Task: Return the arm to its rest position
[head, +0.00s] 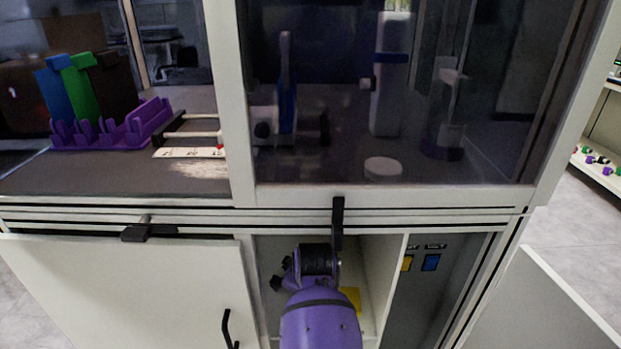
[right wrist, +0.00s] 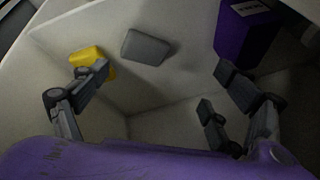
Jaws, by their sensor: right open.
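My right arm is purple and reaches from the bottom of the head view into an open cabinet compartment (head: 382,285) under the glass-fronted enclosure. Its dark gripper (head: 290,272) is at the compartment opening; the fingertips are mostly hidden there. In the right wrist view the gripper (right wrist: 155,92) has its fingers spread wide with nothing between them. Beyond the fingers, a yellow block (right wrist: 85,57), a grey block (right wrist: 145,47) and a dark purple box (right wrist: 248,32) are in the white compartment. My left gripper is not in view.
A white cabinet door (head: 130,290) is on the left, with another open panel (head: 565,300) at the right. The compartment walls are close around the right gripper. Above, dark handles (head: 338,222) stick out from the enclosure's front. A purple rack (head: 110,128) stands inside.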

